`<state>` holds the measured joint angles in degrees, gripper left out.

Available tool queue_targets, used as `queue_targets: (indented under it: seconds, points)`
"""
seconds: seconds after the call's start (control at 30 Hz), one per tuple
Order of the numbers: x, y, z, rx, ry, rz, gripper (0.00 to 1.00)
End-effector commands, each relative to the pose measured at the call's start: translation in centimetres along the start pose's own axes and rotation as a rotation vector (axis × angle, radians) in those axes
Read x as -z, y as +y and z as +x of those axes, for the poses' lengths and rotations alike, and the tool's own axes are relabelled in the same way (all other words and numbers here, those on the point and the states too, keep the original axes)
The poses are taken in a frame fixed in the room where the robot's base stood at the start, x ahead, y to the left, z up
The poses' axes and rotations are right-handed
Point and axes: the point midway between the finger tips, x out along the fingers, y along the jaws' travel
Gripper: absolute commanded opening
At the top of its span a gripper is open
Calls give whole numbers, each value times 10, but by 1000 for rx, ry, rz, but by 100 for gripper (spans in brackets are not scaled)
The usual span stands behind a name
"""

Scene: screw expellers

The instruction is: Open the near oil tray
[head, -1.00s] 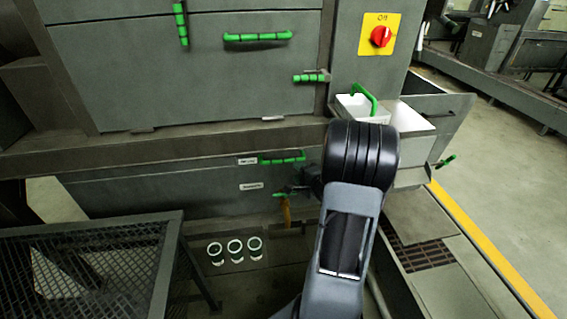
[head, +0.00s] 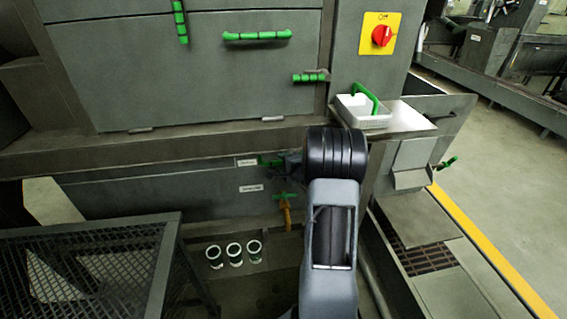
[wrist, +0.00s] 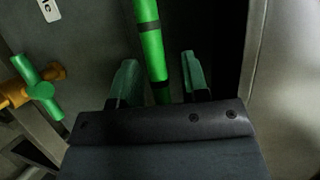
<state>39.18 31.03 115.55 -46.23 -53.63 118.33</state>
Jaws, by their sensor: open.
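The near oil tray (head: 140,191) is a long grey drawer under the machine, and it looks shut. Its green handle (head: 267,161) sits near the top right of its front, beside a small white label. My gripper (head: 284,163) is at the right end of this handle, and my wrist hides part of it. In the wrist view the green banded handle (wrist: 151,45) runs between the two fingers of my gripper (wrist: 158,76). The fingers are apart, with a visible gap on each side of the handle.
A yellow valve with a green lever (head: 286,200) hangs just below, also in the wrist view at left (wrist: 40,90). Several white-rimmed cups (head: 234,250) stand on the floor. A mesh-topped stand (head: 90,250) is at lower left. A white box (head: 362,112) sits on the right ledge.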

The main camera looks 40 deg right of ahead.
Motion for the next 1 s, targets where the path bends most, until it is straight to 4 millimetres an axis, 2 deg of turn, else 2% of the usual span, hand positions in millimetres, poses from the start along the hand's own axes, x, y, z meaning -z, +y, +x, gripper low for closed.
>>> queue_targets:
  seconds: [0.07, 0.5, 1.0]
  points:
    - [0, 0, 0, 0, 0, 0, 41]
    - [0, 0, 0, 0, 0, 0, 0]
    - [-6, 0, 2, -1, -3, 0, 0]
